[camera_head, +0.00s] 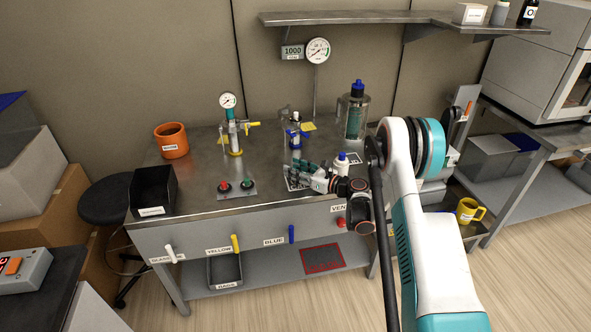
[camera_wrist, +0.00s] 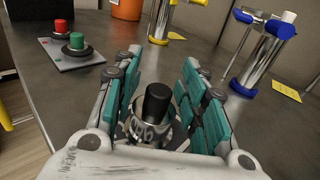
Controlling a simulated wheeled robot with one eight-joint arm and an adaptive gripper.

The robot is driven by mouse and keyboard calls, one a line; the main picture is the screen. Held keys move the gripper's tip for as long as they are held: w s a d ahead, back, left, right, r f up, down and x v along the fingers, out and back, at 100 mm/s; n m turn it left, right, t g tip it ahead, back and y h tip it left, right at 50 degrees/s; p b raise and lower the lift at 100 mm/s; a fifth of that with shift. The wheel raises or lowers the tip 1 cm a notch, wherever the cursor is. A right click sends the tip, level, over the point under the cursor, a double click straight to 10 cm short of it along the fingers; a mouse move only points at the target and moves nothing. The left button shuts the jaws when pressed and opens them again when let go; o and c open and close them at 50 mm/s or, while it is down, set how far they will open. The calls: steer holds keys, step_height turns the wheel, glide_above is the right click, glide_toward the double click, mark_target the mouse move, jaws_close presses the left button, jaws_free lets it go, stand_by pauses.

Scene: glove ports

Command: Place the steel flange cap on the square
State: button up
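In the wrist view, the steel flange cap (camera_wrist: 145,131) is a shiny metal piece with a black knob (camera_wrist: 158,102) on top. It sits between the teal-padded fingers of my gripper (camera_wrist: 154,78), close to the palm. The fingers are spread, with gaps beside the knob; contact with the metal body is hard to see. In the head view, my gripper (camera_head: 308,172) is low over the front right of the steel bench, and the cap is not clear there. A red-outlined square (camera_head: 322,259) lies on the lower shelf. A white-outlined marking (camera_head: 292,184) is partly hidden beside the gripper.
A button panel (camera_head: 236,188), a yellow-handled fitting (camera_head: 234,140) and a blue-handled fitting (camera_head: 295,137) are on the bench (camera_head: 200,203). A white bottle (camera_head: 341,165) is close behind my gripper. An orange pot (camera_head: 172,141) and black bin (camera_head: 153,188) are at left.

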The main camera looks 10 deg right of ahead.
steer(key=shift+r, duration=0.15)
steer(key=p+v, duration=0.4)
steer(key=v, duration=0.8)
